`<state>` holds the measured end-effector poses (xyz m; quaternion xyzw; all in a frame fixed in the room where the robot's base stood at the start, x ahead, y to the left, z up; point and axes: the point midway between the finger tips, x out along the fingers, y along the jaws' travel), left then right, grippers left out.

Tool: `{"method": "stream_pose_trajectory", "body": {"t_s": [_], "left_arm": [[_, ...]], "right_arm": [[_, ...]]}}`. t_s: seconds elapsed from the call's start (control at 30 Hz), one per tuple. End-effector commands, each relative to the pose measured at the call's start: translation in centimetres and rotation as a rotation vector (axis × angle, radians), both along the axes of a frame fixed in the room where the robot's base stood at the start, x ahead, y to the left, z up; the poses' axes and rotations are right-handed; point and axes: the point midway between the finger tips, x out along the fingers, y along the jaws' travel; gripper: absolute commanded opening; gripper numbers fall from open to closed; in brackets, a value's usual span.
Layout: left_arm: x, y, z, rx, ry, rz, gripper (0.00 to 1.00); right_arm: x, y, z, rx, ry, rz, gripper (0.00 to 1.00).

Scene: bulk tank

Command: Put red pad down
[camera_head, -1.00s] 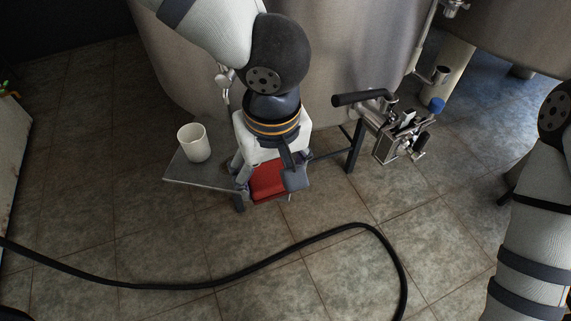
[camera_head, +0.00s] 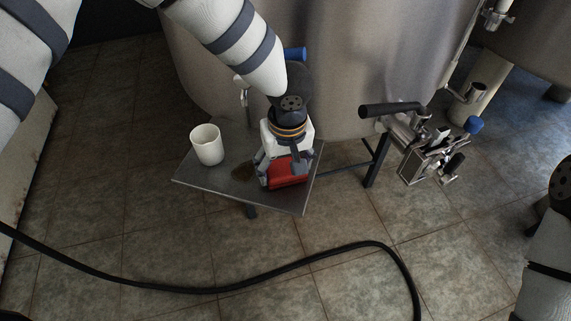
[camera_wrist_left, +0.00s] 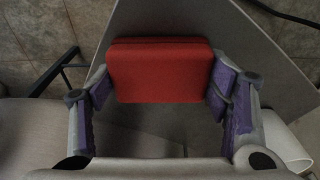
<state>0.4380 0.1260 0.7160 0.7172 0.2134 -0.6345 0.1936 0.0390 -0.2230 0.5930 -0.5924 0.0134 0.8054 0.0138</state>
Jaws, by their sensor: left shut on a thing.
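The red pad (camera_head: 291,175) is a flat rectangular block, held over the right part of a small grey metal table (camera_head: 215,181). My left gripper (camera_head: 286,176) points down and is shut on the pad. In the left wrist view, purple-lined fingers sit on both sides of the red pad (camera_wrist_left: 160,72), with the grey tabletop (camera_wrist_left: 255,45) behind it. I cannot tell whether the pad's underside touches the table. My right gripper is out of view; only part of that arm shows at the right edge.
A steel tank (camera_head: 340,70) rises behind. A pump-like metal device (camera_head: 425,155) is at the right. A black hose (camera_head: 300,262) crosses the floor in front.

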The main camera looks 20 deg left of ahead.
Motion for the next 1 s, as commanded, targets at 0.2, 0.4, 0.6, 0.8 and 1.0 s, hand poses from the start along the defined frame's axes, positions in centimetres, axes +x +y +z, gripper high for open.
{"method": "stream_pose_trajectory", "body": {"t_s": [0.2,0.4,0.6,0.8,1.0], "left_arm": [[0.0,0.0,-0.3,-0.001,0.001,0.002,0.79],[0.0,0.0,-0.3,-0.001,0.001,0.001,0.9],[0.0,0.0,0.0,0.0,-0.001,0.001,0.9],[-0.2,-0.2,4.3,-0.004,-0.01,0.003,0.9],[-0.9,-0.6,9.6,-0.003,-0.008,0.002,0.9]], "right_arm": [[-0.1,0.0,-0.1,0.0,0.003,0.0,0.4],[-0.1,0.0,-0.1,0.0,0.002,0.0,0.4],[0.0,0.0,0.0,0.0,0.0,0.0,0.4],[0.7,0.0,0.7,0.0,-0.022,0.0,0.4],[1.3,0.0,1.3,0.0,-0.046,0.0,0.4]]}}
